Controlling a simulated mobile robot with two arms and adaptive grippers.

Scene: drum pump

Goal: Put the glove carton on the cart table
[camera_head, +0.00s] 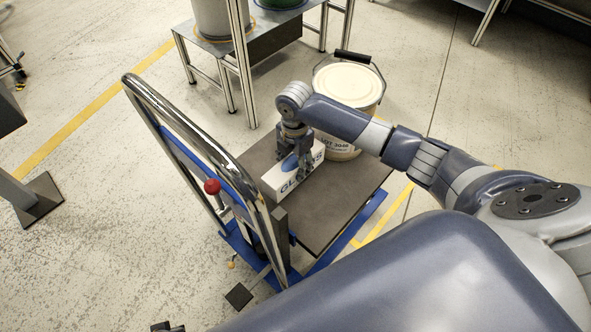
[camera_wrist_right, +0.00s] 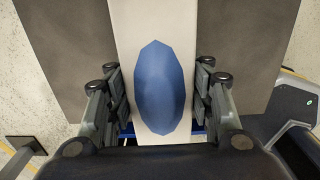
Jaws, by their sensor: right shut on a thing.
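The white glove carton (camera_head: 283,184), with "GLOVES" lettering and a blue oval, is at the dark top of the cart table (camera_head: 335,205) in the head view. My right gripper (camera_head: 303,172) points down over the carton and is shut on its two long sides. In the right wrist view the carton (camera_wrist_right: 158,30) lies between the fingers of the right gripper (camera_wrist_right: 160,105), its blue oval facing the camera. I cannot tell whether the carton's underside touches the tabletop.
A lidded pail (camera_head: 347,85) with a black handle stands at the table's far right side. The cart's chrome push handle (camera_head: 190,125) and red knob (camera_head: 212,186) rise at the left. A metal frame stand (camera_head: 250,45) is behind. The table's near right part is clear.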

